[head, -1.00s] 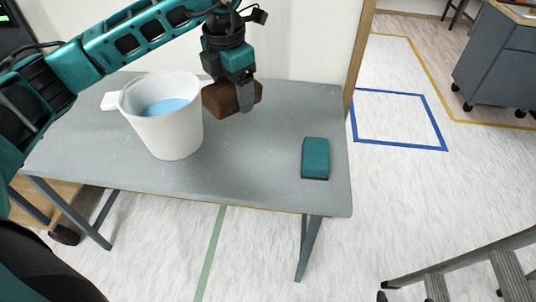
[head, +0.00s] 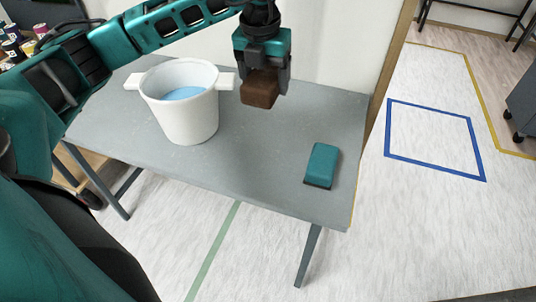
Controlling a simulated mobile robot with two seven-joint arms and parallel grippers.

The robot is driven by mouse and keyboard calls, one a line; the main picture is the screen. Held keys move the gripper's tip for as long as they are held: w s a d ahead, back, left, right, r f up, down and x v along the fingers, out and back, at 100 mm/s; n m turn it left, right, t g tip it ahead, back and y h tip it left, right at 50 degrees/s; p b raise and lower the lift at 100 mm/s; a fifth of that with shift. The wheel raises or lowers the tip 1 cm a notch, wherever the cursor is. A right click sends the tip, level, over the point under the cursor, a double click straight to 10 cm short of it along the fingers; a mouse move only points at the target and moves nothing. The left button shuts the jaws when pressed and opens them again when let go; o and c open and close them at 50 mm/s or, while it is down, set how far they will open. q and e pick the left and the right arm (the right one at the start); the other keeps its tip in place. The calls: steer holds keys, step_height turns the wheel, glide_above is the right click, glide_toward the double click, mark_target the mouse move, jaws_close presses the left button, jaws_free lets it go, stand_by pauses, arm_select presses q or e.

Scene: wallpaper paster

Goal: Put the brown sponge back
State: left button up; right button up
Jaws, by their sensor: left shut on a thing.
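The brown sponge (head: 259,89) is held in my left gripper (head: 264,82), which points down over the back of the grey table. My left gripper is shut on it, and the sponge hangs above the tabletop, to the right of the white bucket. The white bucket (head: 188,121) stands upright on the table with blue liquid (head: 184,94) inside and a handle at each side. A teal sponge or block (head: 322,164) with a dark underside lies at the right of the table. My right gripper is not in view.
The grey table (head: 250,150) has bare room in its middle and along the front. A wall rises behind it. Blue tape (head: 437,170) marks a rectangle on the floor at right. A dark cabinet (head: 523,105) stands at the far right edge.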

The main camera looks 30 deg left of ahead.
mark_target(266, 154)
arm_select(q)
step_height(266, 154, down, 20)
steer(key=shift+r+b, duration=0.2)
steer(key=shift+b, duration=0.25)
steer(key=shift+f, duration=0.1)
steer(key=o, duration=1.1)
steer(key=r, duration=0.4)
steer(key=s+r, duration=0.1)
steer(key=r, duration=0.7)
steer(key=shift+s+r, duration=0.25)
steer(key=shift+r, duration=0.1)
